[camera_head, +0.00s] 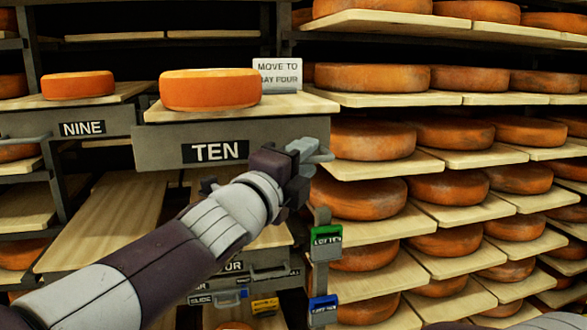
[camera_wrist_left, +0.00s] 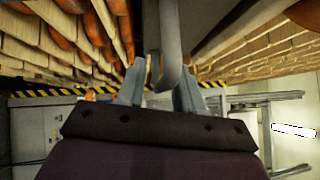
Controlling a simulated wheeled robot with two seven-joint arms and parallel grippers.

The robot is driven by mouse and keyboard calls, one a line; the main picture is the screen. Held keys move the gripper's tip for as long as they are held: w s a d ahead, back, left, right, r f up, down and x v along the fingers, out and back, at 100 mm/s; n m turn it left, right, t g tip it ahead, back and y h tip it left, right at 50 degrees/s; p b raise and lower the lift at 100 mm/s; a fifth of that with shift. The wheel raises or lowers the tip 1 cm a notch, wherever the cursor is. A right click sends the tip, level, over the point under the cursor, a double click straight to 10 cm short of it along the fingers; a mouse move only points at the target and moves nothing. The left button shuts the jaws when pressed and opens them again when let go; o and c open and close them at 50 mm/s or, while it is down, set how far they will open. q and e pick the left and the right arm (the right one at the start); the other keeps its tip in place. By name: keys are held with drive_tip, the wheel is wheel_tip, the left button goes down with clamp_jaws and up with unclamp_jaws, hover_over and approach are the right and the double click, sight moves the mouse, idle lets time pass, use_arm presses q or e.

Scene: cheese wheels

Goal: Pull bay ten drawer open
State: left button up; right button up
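The bay ten drawer (camera_head: 165,151) has a grey front with a black TEN label and a wooden board on top. An orange cheese wheel (camera_head: 210,89) sits on that board. The drawer front stands forward of the bay nine front beside it. Its grey handle (camera_head: 325,155) is at the right end of the front. My left gripper (camera_head: 303,149) is at this handle. In the left wrist view, the handle (camera_wrist_left: 170,72) lies between the two fingers, which appear closed on it; the exact contact is partly hidden. My right gripper is not in view.
The bay nine drawer (camera_head: 25,124) with its cheese is at the left. A MOVE TO BAY FOUR card (camera_head: 278,74) stands behind the ten cheese. Shelves of cheese wheels (camera_head: 372,78) fill the right side.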

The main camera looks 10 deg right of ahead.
use_arm(q)
drive_tip(key=b+v, duration=0.2)
drive_tip(key=v, duration=1)
drive_tip(key=shift+a+f, duration=0.15)
drive_tip(key=shift+s, duration=0.1)
drive_tip(key=w+a+f+n+g+y, duration=0.15)
drive_tip(key=a+f+n+y, duration=0.35)
drive_tip(key=f, duration=0.5)
drive_tip(key=a+f+n+g+y, duration=0.2)
drive_tip(key=a+f+n+y, duration=0.1)
drive_tip(key=f+n, duration=0.6)
drive_tip(key=w+a+f+n+g+y, duration=0.1)
drive_tip(key=a+f+n+g+y, duration=0.3)
drive_tip(key=f, duration=0.7)
drive_tip(key=s+a+f+n+g, duration=0.2)
drive_tip(key=s+a+f+n, duration=0.3)
drive_tip(key=f, duration=0.3)
drive_tip(key=s+a+f+n+g+y, duration=0.1)
drive_tip(key=s+a+f+n+g, duration=0.2)
drive_tip(key=s+a+f+n, duration=0.2)
wheel_tip(320, 180, down, 3)
drive_tip(key=s+a, duration=0.1)
drive_tip(key=s, duration=0.1)
drive_tip(key=shift+s+a+y, duration=0.3)
drive_tip(key=shift+s, duration=0.1)
